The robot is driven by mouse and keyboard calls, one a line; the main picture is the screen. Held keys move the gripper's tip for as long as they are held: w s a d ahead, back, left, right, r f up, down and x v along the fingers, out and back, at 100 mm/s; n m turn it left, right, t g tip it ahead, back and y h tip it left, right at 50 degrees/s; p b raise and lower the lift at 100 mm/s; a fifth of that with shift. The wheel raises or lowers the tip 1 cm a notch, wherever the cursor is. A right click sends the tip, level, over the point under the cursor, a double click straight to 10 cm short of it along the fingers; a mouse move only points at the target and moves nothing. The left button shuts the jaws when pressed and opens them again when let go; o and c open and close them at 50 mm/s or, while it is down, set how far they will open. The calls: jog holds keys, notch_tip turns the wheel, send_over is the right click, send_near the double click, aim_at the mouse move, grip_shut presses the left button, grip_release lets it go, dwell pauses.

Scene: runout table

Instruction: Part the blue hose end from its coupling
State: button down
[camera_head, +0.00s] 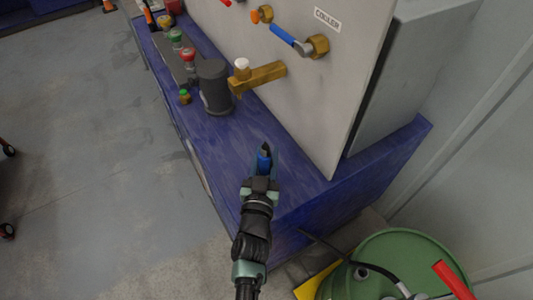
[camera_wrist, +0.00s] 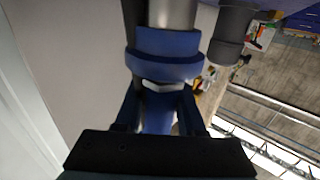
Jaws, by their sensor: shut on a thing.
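My gripper (camera_head: 263,172) is over the blue bench near the lower edge of the white panel. It is shut on a blue hose end (camera_head: 265,160), which is mostly hidden by the jaws there. In the wrist view the blue hose end (camera_wrist: 158,118) is between the two fingers of my gripper (camera_wrist: 160,100). Just beyond the fingertips is a wider blue collar (camera_wrist: 165,45). A silver cylinder (camera_wrist: 172,12), perhaps the coupling, adjoins the collar, with no gap visible between them. A pale ring shows just below the collar. I cannot tell whether the parts are locked together.
The white panel (camera_head: 340,110) stands close on the right, with a blue-handled valve (camera_head: 300,43). A green drum (camera_head: 405,250) stands at lower right. Floor at left is clear.

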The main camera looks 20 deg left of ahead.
aim_at(265, 146)
jog(key=shift+r+p, duration=3.05)
jog(key=shift+r, duration=0.1)
